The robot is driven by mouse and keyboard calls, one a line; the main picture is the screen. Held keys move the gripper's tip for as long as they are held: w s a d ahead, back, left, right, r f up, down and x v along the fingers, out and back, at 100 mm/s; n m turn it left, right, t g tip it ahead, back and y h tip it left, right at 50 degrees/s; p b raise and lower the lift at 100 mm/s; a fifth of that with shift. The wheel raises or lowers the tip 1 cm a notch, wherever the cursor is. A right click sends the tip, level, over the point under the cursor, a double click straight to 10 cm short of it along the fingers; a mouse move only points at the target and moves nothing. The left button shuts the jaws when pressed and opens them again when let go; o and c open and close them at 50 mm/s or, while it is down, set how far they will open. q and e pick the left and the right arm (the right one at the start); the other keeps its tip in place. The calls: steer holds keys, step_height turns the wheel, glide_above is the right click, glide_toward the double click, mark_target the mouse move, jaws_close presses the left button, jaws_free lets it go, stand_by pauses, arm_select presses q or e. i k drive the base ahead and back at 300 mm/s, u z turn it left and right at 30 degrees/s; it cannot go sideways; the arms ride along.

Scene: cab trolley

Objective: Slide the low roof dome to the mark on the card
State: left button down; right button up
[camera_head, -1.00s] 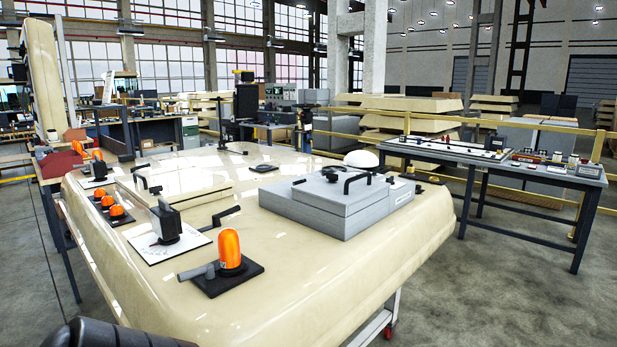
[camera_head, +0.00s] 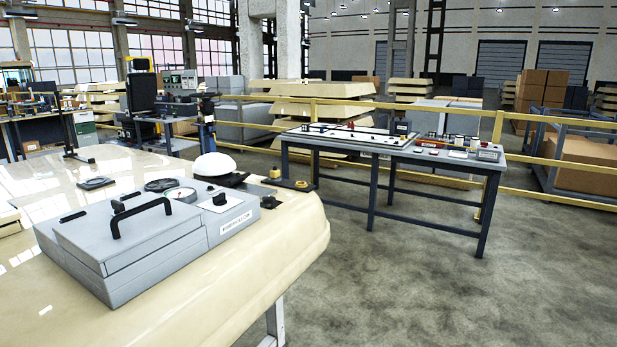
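A low white dome (camera_head: 212,165) sits at the far right part of the cream cab roof (camera_head: 270,245), behind the grey case. A black base or plate (camera_head: 231,179) shows beside and under it. No card with a mark can be made out in this view. Neither of my grippers is in view.
A grey case (camera_head: 130,240) with a black handle stands on the roof in front of the dome. Small black and yellow fittings (camera_head: 296,185) lie to the dome's right. A grey workbench (camera_head: 395,150) stands beyond a stretch of bare floor, with a yellow railing (camera_head: 330,103) behind.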

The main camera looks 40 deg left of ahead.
mark_target(215, 168)
steer(key=i, duration=2.25)
steer(key=u, duration=1.95)
